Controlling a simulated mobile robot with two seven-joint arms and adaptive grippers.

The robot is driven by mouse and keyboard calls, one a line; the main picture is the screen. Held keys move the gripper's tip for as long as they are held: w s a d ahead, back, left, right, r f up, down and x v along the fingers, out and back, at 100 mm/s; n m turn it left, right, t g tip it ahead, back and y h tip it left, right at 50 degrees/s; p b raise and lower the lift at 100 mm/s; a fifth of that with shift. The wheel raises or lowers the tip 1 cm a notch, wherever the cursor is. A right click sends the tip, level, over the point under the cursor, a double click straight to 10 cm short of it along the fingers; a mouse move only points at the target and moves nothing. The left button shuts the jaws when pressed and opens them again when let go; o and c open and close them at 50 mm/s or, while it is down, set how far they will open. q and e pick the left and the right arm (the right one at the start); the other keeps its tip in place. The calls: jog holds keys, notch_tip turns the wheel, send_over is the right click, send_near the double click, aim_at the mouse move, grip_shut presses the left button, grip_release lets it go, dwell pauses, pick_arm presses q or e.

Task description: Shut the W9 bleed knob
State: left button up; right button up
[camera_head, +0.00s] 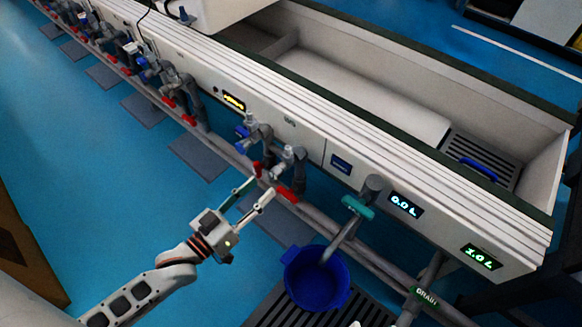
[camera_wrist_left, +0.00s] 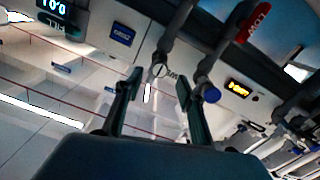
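My left gripper (camera_head: 261,187) is open and empty, its two fingers apart, just in front of the valve cluster on the white trough's front. In the left wrist view its fingers (camera_wrist_left: 157,86) point at the panel; a grey round end (camera_wrist_left: 159,70) shows between them, beside a small dark label that may read W9 upside down. A blue knob (camera_wrist_left: 211,95) lies just right of the fingers; a blue knob also shows in the head view (camera_head: 242,131). Which part is the bleed knob I cannot tell. Red levers (camera_head: 287,194) hang near the fingertips. My right gripper is not in view.
A grey pipe (camera_head: 330,228) runs along the trough front. More valve sets (camera_head: 155,70) line the upper left. Blue floor (camera_head: 130,180) is open at left.

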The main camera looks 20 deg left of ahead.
aim_at(273, 176)
pick_arm(q)
jog(key=b+x, duration=0.1)
jog(key=x, duration=0.5)
jog(key=shift+w, duration=0.3)
jog(key=shift+w+d+r, duration=0.15)
jog(key=shift+w+d, duration=0.05)
jog(key=shift+w, duration=0.25)
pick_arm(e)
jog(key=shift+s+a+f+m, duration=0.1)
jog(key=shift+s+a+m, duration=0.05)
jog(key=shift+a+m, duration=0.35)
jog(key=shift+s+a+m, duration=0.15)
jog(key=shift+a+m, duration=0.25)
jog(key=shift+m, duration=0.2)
pick_arm(q)
grip_shut()
